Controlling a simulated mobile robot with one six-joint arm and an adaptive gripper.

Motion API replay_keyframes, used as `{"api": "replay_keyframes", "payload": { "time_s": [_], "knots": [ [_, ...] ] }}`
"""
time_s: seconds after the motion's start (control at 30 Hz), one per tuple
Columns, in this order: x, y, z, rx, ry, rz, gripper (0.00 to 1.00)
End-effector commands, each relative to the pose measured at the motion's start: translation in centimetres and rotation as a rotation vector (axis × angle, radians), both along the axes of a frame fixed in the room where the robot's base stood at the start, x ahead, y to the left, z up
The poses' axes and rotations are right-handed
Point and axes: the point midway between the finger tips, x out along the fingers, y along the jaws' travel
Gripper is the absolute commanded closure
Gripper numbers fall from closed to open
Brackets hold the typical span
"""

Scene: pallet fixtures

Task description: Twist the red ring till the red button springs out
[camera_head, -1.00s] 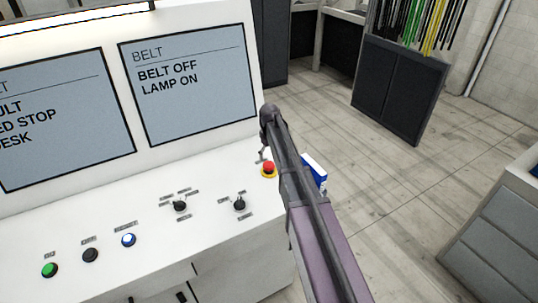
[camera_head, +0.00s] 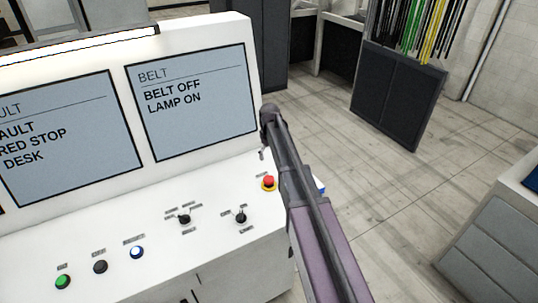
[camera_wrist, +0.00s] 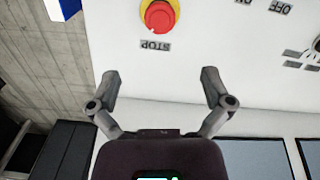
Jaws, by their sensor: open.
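The red button (camera_head: 268,181) sits on a yellow base at the right end of the white desk panel. In the wrist view, the red button (camera_wrist: 159,16) shows a paler red face inside a darker red rim, on the yellow base (camera_wrist: 143,8), cut by the top edge. A STOP label lies beside it. My gripper (camera_wrist: 160,76) is open and empty, its fingers spread apart and clear of the button in the picture. In the head view my arm hides most of the gripper.
Switches (camera_head: 184,218), a blue button (camera_head: 137,252) and a green button (camera_head: 63,282) line the panel. A screen (camera_head: 194,100) reads BELT OFF, LAMP ON; the left screen (camera_head: 70,140) shows FAULT, RED STOP, DESK. A blue item (camera_wrist: 62,8) lies beyond the desk edge.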

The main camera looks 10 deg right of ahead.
Motion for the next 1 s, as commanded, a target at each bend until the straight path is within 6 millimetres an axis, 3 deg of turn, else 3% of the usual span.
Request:
{"api": "replay_keyframes", "payload": {
  "time_s": [0.1, 1.0],
  "knots": [
    [-2.2, 0.0, 0.0, 0.000, -0.004, -0.032, 0.00],
    [-14.8, 0.0, -0.4, 0.005, -0.038, -0.279, 0.00]
  ]
}}
